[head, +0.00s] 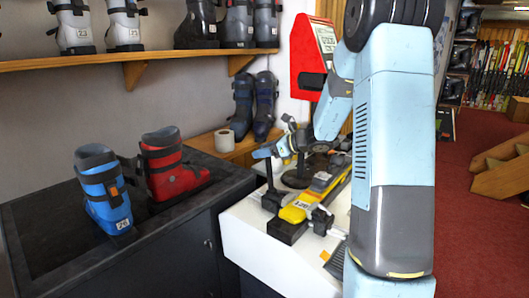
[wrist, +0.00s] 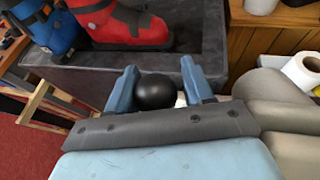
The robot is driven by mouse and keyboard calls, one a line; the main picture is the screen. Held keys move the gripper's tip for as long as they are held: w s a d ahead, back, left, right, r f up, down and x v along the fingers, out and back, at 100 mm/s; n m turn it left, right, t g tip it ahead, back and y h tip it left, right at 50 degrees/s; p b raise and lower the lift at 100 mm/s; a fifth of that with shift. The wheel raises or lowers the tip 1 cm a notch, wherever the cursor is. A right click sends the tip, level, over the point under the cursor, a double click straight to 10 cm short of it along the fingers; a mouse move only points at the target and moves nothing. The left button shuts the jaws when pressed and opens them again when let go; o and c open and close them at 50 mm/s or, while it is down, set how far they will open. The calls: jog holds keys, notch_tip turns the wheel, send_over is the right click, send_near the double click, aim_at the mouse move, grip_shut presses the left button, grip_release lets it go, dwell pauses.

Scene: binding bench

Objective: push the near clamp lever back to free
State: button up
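My gripper (head: 268,152) reaches out over the white bench (head: 262,237), at the near end of the yellow ski (head: 301,206). The near clamp (head: 288,230) is a dark block at that end of the ski, with a dark lever (head: 273,188) standing beside it under my fingers. In the wrist view, a round black knob (wrist: 155,92) lies between the two blue fingers of my gripper (wrist: 158,70). My arm hides part of the bench.
A dark counter (head: 50,222) at left bears a blue boot (head: 103,190) and a red boot (head: 170,165). A shelf (head: 120,61) of boots runs above. A paper roll (head: 224,140) stands on a wooden ledge behind the bench. Red carpet lies open at right.

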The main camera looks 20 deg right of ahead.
jog(key=shift+o, duration=1.2)
jog(key=shift+a, duration=0.1)
jog(key=shift+s, duration=0.1)
jog(key=v, duration=1.3)
jog(key=shift+d, duration=0.25)
jog(key=shift+s+r, duration=0.15)
